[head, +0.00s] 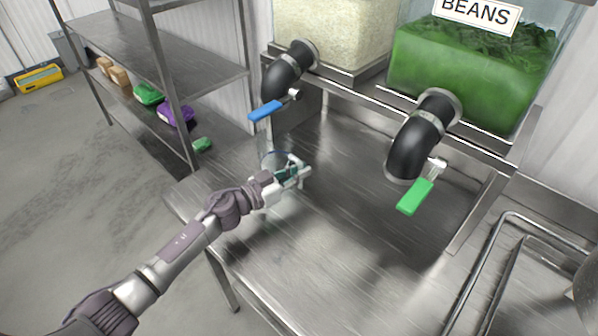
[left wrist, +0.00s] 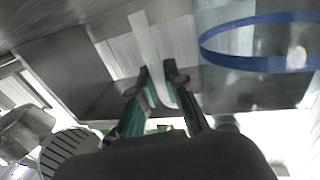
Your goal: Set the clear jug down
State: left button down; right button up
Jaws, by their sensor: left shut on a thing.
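The clear jug (head: 268,158) is see-through and hard to make out in the head view, at the left part of the steel table under the rice dispenser. My left gripper (head: 292,173) is at its near right side. In the left wrist view the jug (left wrist: 232,42) shows at the upper right with a blue rim band. There my left gripper (left wrist: 158,82) has its green-padded fingers shut on a pale upright strip, which looks like the jug's handle. I cannot tell whether the jug's base touches the table. My right gripper is not in view.
The steel table (head: 330,240) is bare in the middle and front. Above it hang a black spout with a blue lever (head: 266,110) and one with a green lever (head: 415,196). A steel shelf rack (head: 195,75) stands at the left. A metal rail (head: 485,262) is at the right.

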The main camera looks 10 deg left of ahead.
pick_arm(q)
jog(key=c, duration=1.2)
grip_release()
jog(key=shift+f, duration=0.1)
jog(key=shift+s+r, duration=0.1)
jog(key=shift+r, duration=0.1)
jog(key=b+v, duration=0.1)
jog(key=v, duration=0.9)
jog(key=shift+s+a+f+b, duration=0.1)
jog(key=shift+s+a+b, duration=0.1)
jog(key=shift+a+b, duration=0.15)
jog(key=shift+s+a, duration=0.35)
jog(key=shift+s, duration=0.1)
